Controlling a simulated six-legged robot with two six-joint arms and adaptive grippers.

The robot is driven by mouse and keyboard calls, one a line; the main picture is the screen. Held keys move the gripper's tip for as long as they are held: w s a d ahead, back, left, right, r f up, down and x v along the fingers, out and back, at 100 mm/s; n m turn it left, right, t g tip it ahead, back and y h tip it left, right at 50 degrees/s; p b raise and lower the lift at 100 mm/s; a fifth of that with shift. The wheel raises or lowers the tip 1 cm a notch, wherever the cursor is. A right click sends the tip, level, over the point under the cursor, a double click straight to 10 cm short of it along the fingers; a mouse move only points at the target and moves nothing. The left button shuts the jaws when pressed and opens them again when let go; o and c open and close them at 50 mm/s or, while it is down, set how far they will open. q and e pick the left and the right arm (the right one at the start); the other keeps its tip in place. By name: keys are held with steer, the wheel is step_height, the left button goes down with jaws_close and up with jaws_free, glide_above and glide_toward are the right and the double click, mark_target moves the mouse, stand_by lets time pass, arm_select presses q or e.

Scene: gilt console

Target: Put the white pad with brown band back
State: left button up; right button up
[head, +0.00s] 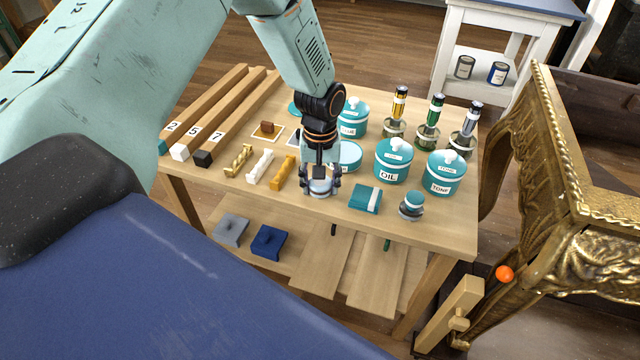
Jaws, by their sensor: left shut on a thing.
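My left gripper (320,178) points straight down near the front edge of the wooden table (370,226). Its fingers are shut on a small pale, round thing (320,188), which looks like the white pad. The fingers hide much of it, and I cannot make out a brown band. It is low over the tabletop; I cannot tell whether it touches. A similar round pad with a teal top (412,203) stands to the right at the table's front edge. My right gripper is not in view.
A teal block with a white band (365,199) lies just right of my gripper. Teal canisters (394,160) and bottles in holders (434,122) stand behind. Shaped pieces (260,166) and long numbered bars (215,110) lie left. A gilt console (570,190) stands at right.

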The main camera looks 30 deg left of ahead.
mark_target(323, 184)
arm_select(q)
steer(key=o, duration=1.2)
steer(key=shift+d+r, duration=0.25)
steer(key=shift+d, duration=0.25)
steer(key=shift+a+f, duration=0.15)
steer(key=shift+a, duration=0.2)
steer(key=shift+d+r, duration=0.1)
steer(key=shift+r, duration=0.2)
step_height(323, 184, up, 11)
steer(key=p, duration=0.4)
steer(key=s+d+f+m, duration=0.2)
steer(key=s+d+f, duration=0.2)
steer(key=s+f, duration=0.35)
steer(key=s+d+f+m, duration=0.1)
steer(key=s+d+f, duration=0.2)
steer(key=s+f, duration=0.45)
steer(key=s+d+f+m, duration=0.1)
steer(key=s+f+m, duration=0.1)
steer(key=s, duration=1.4)
steer(key=shift+s+m, duration=0.35)
steer(key=shift+m, duration=0.25)
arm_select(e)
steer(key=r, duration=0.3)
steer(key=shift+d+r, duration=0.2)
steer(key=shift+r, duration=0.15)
